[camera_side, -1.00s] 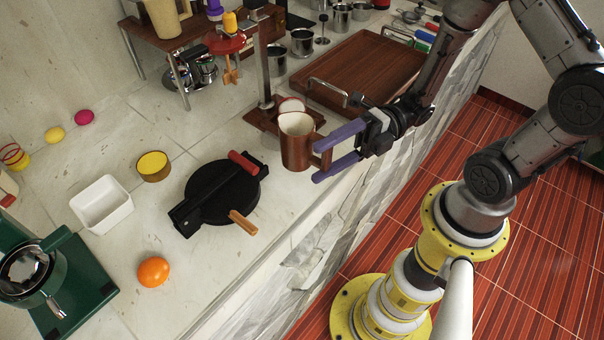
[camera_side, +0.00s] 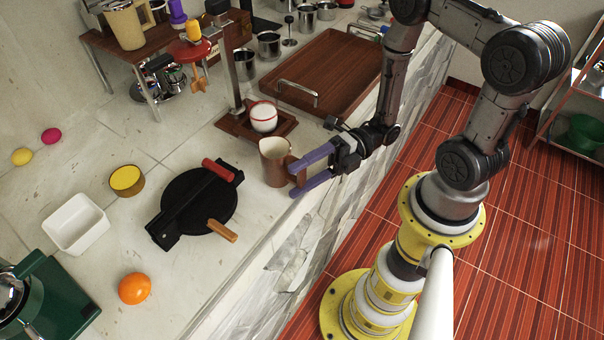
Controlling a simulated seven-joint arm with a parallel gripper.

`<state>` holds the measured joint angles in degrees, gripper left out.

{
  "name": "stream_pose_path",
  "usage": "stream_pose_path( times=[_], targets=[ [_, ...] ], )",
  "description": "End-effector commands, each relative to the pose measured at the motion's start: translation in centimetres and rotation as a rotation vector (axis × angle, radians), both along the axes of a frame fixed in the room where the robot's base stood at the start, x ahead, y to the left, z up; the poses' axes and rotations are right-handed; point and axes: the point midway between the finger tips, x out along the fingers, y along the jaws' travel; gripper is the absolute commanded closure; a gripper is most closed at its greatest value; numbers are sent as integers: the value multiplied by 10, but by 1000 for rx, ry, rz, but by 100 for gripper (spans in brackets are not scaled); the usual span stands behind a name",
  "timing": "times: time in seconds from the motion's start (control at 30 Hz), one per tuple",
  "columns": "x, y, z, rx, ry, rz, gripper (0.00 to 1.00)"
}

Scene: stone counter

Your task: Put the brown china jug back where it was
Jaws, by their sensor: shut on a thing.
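The brown china jug (camera_side: 273,164) has a pale inside and is upright near the counter's front edge, in the middle of the view. My gripper (camera_side: 291,181), with purple fingers, reaches in from the right and is shut on the jug's handle side. The fingers partly hide the handle. I cannot tell whether the jug's base touches the counter or is slightly above it.
A black waffle iron (camera_side: 200,201) lies to the left. A wooden tray (camera_side: 335,72) with metal handles is behind. Bare counter lies around the jug's left side.

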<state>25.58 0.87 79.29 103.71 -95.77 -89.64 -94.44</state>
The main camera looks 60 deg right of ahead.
Motion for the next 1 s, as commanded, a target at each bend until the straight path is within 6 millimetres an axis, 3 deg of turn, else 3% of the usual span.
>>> stream_pose_path(
  times=[0.33,0.37,0.43,0.77,1.0],
  targets=[
    [0,0,-3,1,-1,0,100],
    [0,0,-3,0,0,0,12],
    [0,0,-2,0,0,0,0],
    [0,-1,1,0,-1,-1,0],
    [-7,-25,0,0,0,-7,0]
  ],
)
